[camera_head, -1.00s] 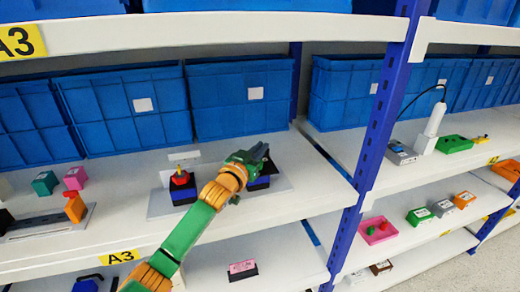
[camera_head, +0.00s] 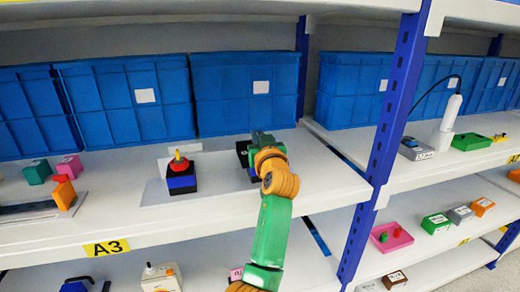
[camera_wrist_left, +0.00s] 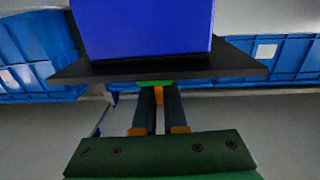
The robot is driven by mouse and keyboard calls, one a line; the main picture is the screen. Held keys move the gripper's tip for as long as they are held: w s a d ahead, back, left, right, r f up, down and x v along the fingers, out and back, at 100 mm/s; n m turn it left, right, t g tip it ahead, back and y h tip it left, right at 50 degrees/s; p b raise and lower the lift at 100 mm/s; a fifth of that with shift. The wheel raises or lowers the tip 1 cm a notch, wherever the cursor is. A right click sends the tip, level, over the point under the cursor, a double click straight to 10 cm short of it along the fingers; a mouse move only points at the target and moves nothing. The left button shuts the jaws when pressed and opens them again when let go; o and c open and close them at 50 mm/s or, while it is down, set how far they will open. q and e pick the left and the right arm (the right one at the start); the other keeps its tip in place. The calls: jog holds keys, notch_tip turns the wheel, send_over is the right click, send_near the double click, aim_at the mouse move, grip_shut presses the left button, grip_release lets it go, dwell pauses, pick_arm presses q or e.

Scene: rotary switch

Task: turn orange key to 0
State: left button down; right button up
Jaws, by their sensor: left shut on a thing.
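The switch my left gripper (camera_head: 262,140) works at is a dark box (camera_head: 242,148) on the middle shelf, mostly hidden behind the gripper in the head view. In the left wrist view a blue block (camera_wrist_left: 142,28) with a wide black plate (camera_wrist_left: 205,68) stands just beyond the fingers. A small green piece (camera_wrist_left: 155,83) and an orange piece (camera_wrist_left: 159,96), likely the orange key, sit at the fingertips. My left gripper's two dark fingers (camera_wrist_left: 159,108) are close around the orange piece. The key's angle and the 0 mark cannot be read. My right gripper is not in view.
A red and blue device with a yellow top (camera_head: 180,175) stands left of the gripper. Blue bins (camera_head: 245,95) line the back. A blue post (camera_head: 392,110) rises to the right.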

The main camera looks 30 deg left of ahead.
pick_arm(q)
jog(key=shift+s+n+g+y+b, duration=0.1)
jog(key=shift+n+g+y+b, duration=0.2)
jog(key=shift+g+y+b, duration=0.15)
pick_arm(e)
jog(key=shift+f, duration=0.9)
pick_arm(q)
jog(key=c, duration=1.2)
grip_release()
jog(key=shift+a, duration=0.1)
jog(key=shift+c, duration=0.2)
jog(key=shift+o, duration=1.3)
jog(key=shift+a+f, duration=0.1)
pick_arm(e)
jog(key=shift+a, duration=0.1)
